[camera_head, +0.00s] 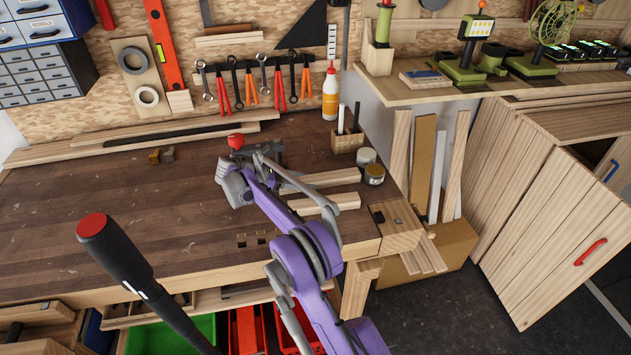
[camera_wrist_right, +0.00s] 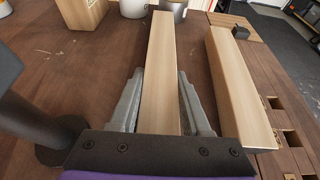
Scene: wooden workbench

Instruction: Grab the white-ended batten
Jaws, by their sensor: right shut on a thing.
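Two pale wooden battens lie side by side on the dark bench top. The rear batten (camera_head: 335,178) is the one between my right gripper's fingers. In the right wrist view this batten (camera_wrist_right: 161,60) runs away from the palm, with one grey finger on each side. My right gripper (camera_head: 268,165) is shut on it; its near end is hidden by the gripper. The front batten (camera_head: 325,205) lies apart and also shows to the right in the wrist view (camera_wrist_right: 238,85). I cannot make out a white end on either. My left gripper is not in view.
A pen holder (camera_head: 346,142) and small cans (camera_head: 374,174) stand beyond the battens' far ends. A glue bottle (camera_head: 330,92) stands behind. A red-knobbed object (camera_head: 236,141) is close to the gripper. The bench's left middle (camera_head: 110,205) is mostly clear.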

